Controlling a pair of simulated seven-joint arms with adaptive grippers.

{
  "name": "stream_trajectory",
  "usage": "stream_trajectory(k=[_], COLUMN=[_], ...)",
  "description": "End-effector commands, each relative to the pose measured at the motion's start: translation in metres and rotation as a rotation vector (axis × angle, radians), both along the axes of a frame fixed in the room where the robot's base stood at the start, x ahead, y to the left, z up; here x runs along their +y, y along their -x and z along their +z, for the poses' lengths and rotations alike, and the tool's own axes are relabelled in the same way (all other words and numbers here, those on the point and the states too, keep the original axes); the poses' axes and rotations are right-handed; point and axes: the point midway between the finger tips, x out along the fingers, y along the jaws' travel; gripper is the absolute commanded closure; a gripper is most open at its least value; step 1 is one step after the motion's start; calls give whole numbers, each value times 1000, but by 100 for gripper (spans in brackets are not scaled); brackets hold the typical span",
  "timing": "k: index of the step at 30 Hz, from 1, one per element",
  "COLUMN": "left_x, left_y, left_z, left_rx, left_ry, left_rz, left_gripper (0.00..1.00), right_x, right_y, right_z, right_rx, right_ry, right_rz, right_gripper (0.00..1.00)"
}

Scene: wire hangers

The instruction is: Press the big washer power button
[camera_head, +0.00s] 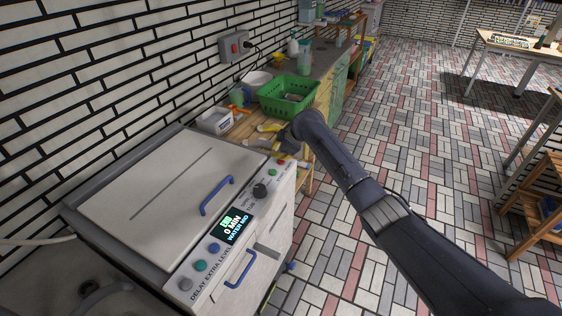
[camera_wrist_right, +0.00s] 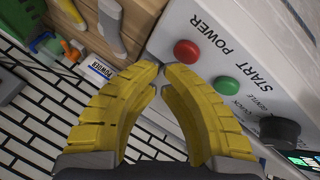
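The big washer (camera_head: 150,190) is a white machine with a sloped control panel on the left of the head view. Its red power button (camera_wrist_right: 187,52) is by the POWER lettering in the right wrist view and shows small in the head view (camera_head: 281,161). The green start button (camera_wrist_right: 225,88) is beside it. My right gripper (camera_wrist_right: 160,69) has its yellow fingertips together, with nothing seen between them. In the wrist view the tips appear just beside the red button, at the panel's edge; contact cannot be told. My left gripper is out of view.
A black knob (camera_wrist_right: 280,133), a lit display (camera_head: 234,224) and blue handles (camera_head: 217,195) are on the washer. A wooden counter beyond it holds a green basket (camera_head: 288,96) and a white powder box (camera_head: 215,121). The tiled floor (camera_head: 410,150) to the right is open.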

Motion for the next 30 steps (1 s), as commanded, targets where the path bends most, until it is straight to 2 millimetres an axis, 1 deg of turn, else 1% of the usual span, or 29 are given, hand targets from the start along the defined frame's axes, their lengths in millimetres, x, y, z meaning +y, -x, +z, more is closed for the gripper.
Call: stream_trajectory(k=[5, 30], left_x=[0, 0], left_y=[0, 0], left_z=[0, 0], left_rx=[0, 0], left_ry=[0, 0], left_rz=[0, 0], left_gripper=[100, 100], right_x=[0, 0], right_y=[0, 0], right_z=[-5, -9], right_rx=[1, 1], right_ry=[1, 0], right_rz=[0, 0], right_gripper=[100, 100])
